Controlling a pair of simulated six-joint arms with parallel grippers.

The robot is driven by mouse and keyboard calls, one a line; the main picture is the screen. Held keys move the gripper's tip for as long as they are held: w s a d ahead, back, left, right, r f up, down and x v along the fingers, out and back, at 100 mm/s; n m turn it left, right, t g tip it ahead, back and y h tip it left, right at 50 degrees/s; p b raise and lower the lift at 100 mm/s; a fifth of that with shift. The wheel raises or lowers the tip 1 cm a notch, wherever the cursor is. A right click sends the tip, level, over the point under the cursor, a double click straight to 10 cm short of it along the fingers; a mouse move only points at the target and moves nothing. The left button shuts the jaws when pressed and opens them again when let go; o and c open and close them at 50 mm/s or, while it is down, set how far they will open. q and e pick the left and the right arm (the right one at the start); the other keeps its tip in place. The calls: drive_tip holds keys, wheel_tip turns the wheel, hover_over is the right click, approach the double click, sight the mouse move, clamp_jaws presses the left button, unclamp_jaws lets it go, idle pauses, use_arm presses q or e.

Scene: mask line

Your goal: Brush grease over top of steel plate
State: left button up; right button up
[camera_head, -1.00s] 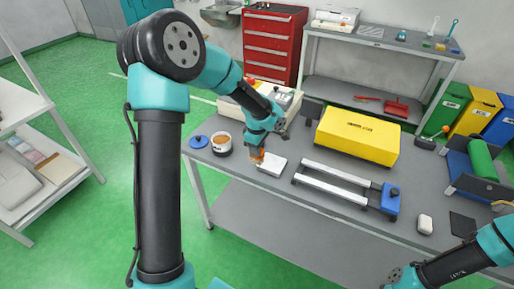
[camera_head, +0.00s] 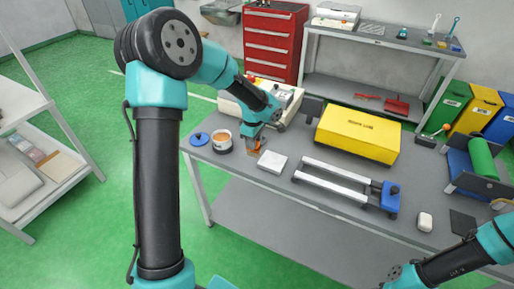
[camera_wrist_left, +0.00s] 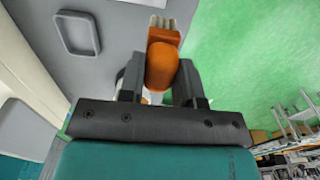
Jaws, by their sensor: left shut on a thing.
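My left gripper (camera_head: 252,145) is low over the left part of the grey bench, shut on a brush (camera_head: 253,151) with an orange handle. In the left wrist view the brush (camera_wrist_left: 163,62) sits between the fingers, its pale bristles at the top. A pale square plate (camera_head: 272,162), which I take for the steel plate, lies just right of the brush. An open white tin (camera_head: 222,142) with orange-brown contents, likely the grease, stands to the left. Whether the bristles touch anything is hidden. My right gripper is out of view; only its arm shows.
A blue lid (camera_head: 200,139) lies left of the tin. A rail frame (camera_head: 335,185) with a blue end block and a yellow box (camera_head: 358,134) stand to the right. A machine (camera_head: 285,97) stands behind the gripper. The bench's front edge is close to the plate.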

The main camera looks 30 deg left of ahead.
use_arm(q)
drive_tip(key=w+a+r, duration=0.1)
drive_tip(key=a+r, duration=0.2)
drive_tip(key=a, duration=0.5)
drive_tip(key=w+a+r, duration=0.1)
drive_tip(key=a+r, duration=0.2)
drive_tip(key=a, duration=0.6)
drive_tip(key=shift+w+r, duration=0.15)
drive_tip(key=shift+r, duration=0.1)
drive_tip(key=shift+f, duration=0.15)
drive_tip(key=shift+f, duration=2.85)
drive_tip(key=shift+f, duration=0.65)
wheel_tip(320, 180, up, 7)
idle(0.6)
drive_tip(key=shift+r, duration=0.1)
idle(0.5)
